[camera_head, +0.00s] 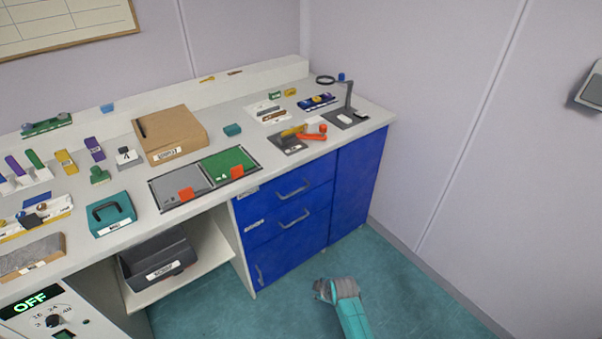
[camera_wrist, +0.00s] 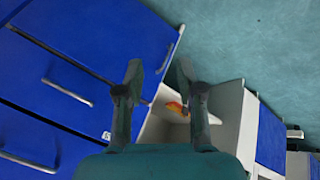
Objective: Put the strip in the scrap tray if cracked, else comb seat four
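My gripper (camera_head: 322,290) is low in front of the blue cabinet, above the floor and well away from the bench top. In the wrist view its two fingers (camera_wrist: 160,75) are spread apart, with nothing clearly held between them. A dark bin (camera_head: 158,261) with a white label sits on the open shelf under the bench; the label is too small to read, so I cannot tell if it is the scrap tray. A white rack with upright coloured pieces (camera_head: 28,181) stands at the left. I cannot pick out the strip or the comb with certainty.
The bench holds a cardboard box (camera_head: 168,136), a teal case (camera_head: 110,214), grey and green mats (camera_head: 204,178) with orange tags, and a magnifier stand (camera_head: 348,95). An orange item (camera_wrist: 175,107) shows beyond the fingers near a white shelf. The floor (camera_head: 400,290) is clear.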

